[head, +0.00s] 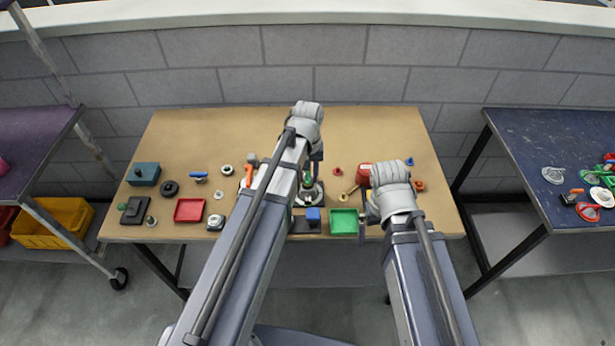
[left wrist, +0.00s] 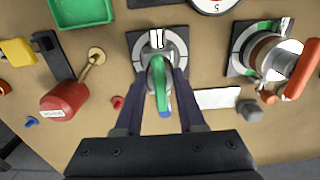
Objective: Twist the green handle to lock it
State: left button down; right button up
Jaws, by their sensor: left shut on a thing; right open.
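The green handle (left wrist: 160,88) stands out from a grey knob on a square dial plate (left wrist: 137,42) with a pale ring and a white mark at its top. My left gripper (left wrist: 163,78) has its two dark fingers on either side of the handle and is shut on it. In the head view, my left gripper (head: 312,172) reaches down over this dial, and its arm hides part of it. My right gripper (head: 369,208) is open beside the green tray, mostly hidden behind its own wrist.
A second dial (left wrist: 237,50) with an orange handle (left wrist: 300,70) is close by. A red padlock-like body (left wrist: 66,104), a green tray (head: 343,223) and a red tray (head: 189,210) lie on the wooden table (head: 215,130). Side tables stand left and right.

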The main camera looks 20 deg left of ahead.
aim_at(308, 174)
pick_arm(q)
jog(key=shift+m, duration=1.7)
jog(key=c, duration=0.8)
grip_release()
notch_tip(308, 174, up, 8)
jog(key=p, duration=0.7)
jog(key=shift+f+p, duration=0.2)
jog(key=shift+p, duration=0.1)
jog(key=shift+s+d, duration=0.15)
jog(key=s+d+m+y, duration=0.1)
jog(key=s+d+m, duration=0.2)
jog(key=s+d, duration=0.7)
jog(key=s, duration=0.4)
